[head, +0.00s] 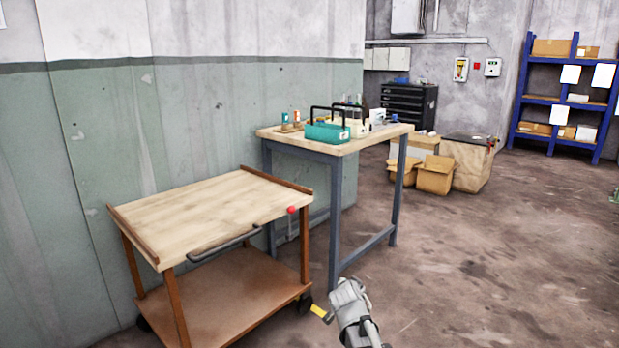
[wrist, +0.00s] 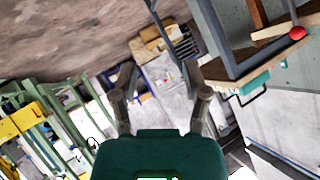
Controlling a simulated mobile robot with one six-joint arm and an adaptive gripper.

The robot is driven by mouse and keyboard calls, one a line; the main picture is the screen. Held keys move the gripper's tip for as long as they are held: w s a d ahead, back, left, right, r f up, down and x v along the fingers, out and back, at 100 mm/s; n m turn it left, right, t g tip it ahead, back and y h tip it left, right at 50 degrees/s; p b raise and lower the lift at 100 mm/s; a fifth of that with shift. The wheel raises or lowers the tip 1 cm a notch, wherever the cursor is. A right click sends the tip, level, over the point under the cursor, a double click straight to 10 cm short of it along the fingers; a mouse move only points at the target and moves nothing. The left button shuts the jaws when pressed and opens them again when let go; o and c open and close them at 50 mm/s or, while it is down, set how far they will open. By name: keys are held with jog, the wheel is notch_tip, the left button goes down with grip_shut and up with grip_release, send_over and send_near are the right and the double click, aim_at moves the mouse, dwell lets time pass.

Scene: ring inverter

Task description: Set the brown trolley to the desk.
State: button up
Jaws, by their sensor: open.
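The brown trolley (head: 210,215) stands by the wall at the left in the head view, with a pale wooden top, brown legs and a lower shelf. A dark bar handle (head: 225,245) runs along its near side, and a red knob (head: 291,210) sits by its right corner. The desk (head: 350,147), wood-topped with blue-grey legs, stands just right of and behind it; I cannot tell whether they touch. My gripper (head: 343,288) is right of the trolley, apart from it. In the tilted wrist view, my gripper (wrist: 163,80) is open and empty; the trolley (wrist: 275,28) shows at upper right.
A teal tote (head: 326,132) and small items stand on the desk. Cardboard boxes (head: 435,176) lie on the floor behind it, near a black drawer cabinet (head: 408,105). A blue shelf (head: 518,100) stands at far right. The floor (head: 500,260) at right is clear.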

jog(key=s+d+f+n+g+y+p, duration=0.1)
jog(key=s+d+n+g+p, duration=0.2)
jog(key=s, duration=0.5)
jog(key=s+f+n+g, duration=0.2)
jog(key=s+g, duration=0.3)
jog(key=s, duration=0.2)
jog(key=s+d+f+n+g+y+p, duration=0.1)
jog(key=s+d+n+g+p, duration=0.2)
jog(key=s, duration=0.5)
notch_tip(320, 180, up, 37)
jog(key=p, duration=3.6)
jog(key=shift+w+a+r+g, duration=0.2)
jog(key=shift+a+g, duration=0.1)
jog(key=shift+a, duration=0.15)
jog(key=shift+f, duration=0.1)
